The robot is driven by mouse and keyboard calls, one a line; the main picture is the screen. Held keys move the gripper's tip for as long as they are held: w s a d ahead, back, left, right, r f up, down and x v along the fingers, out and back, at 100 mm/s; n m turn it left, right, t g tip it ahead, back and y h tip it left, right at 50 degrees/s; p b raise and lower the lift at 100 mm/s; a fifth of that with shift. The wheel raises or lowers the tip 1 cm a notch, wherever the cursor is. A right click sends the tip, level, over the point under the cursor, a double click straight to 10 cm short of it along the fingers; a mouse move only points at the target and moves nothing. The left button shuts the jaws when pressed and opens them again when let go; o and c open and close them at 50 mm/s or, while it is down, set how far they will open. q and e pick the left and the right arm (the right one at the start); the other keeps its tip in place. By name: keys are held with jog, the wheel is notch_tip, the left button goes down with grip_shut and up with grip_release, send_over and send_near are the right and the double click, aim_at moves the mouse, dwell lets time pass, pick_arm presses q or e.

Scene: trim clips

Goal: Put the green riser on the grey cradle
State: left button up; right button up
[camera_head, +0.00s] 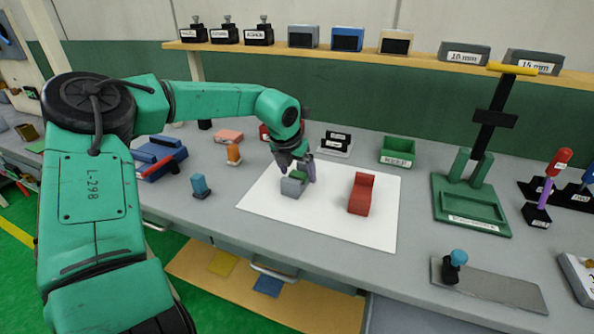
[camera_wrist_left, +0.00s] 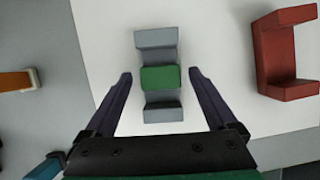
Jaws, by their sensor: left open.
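The green riser (camera_wrist_left: 160,78) is a small green block. In the left wrist view it lies in the middle of the grey cradle (camera_wrist_left: 157,112), between its two raised ends. In the head view the riser (camera_head: 298,175) and the cradle (camera_head: 291,188) show partly, under my left gripper (camera_head: 299,169). The cradle stands on the white sheet. In the left wrist view my left gripper (camera_wrist_left: 160,82) is open, with one finger on each side of the riser and a gap to it on both sides. My right gripper is not in view.
A red cradle-shaped block (camera_head: 360,194) stands on the white sheet (camera_head: 330,222) to the right. A blue peg (camera_head: 200,184) and an orange peg (camera_head: 233,153) stand to the left. A green KEEP bin (camera_head: 398,151) is behind. A green press-like stand (camera_head: 470,205) is at right.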

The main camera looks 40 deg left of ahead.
pick_arm(q)
jog(key=shift+r, duration=0.55)
jog(key=v, duration=1.1)
jog(key=shift+b, duration=0.3)
jog(key=shift+s+r, duration=0.15)
jog(key=shift+r, duration=0.1)
